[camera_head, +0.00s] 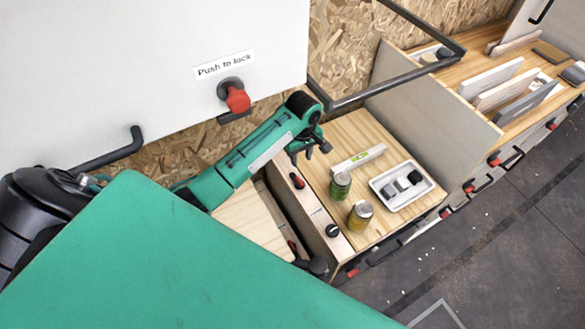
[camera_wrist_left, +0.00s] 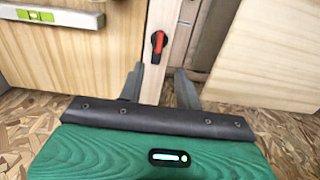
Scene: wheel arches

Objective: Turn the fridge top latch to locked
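A red-and-black turn latch (camera_head: 297,181) sits on the pale wooden front strip of the cabinet in the head view. It also shows in the left wrist view (camera_wrist_left: 157,46), where its red handle stands nearly upright in the picture. My left gripper (camera_head: 310,150) is near this latch in the head view. In the left wrist view the left gripper (camera_wrist_left: 160,82) is open, with its fingers apart and nothing between them touching; the latch lies beyond the fingertips. A second red latch (camera_head: 292,246) is lower on the cabinet. My right gripper is not in view.
The wooden top carries a green can (camera_head: 340,185), a gold can (camera_head: 360,215), a spirit level (camera_head: 358,159) and a white tray (camera_head: 402,186). A black knob (camera_head: 332,230) is on the front strip. A red push button (camera_head: 237,99) is on the white panel. Floor at right is mostly clear.

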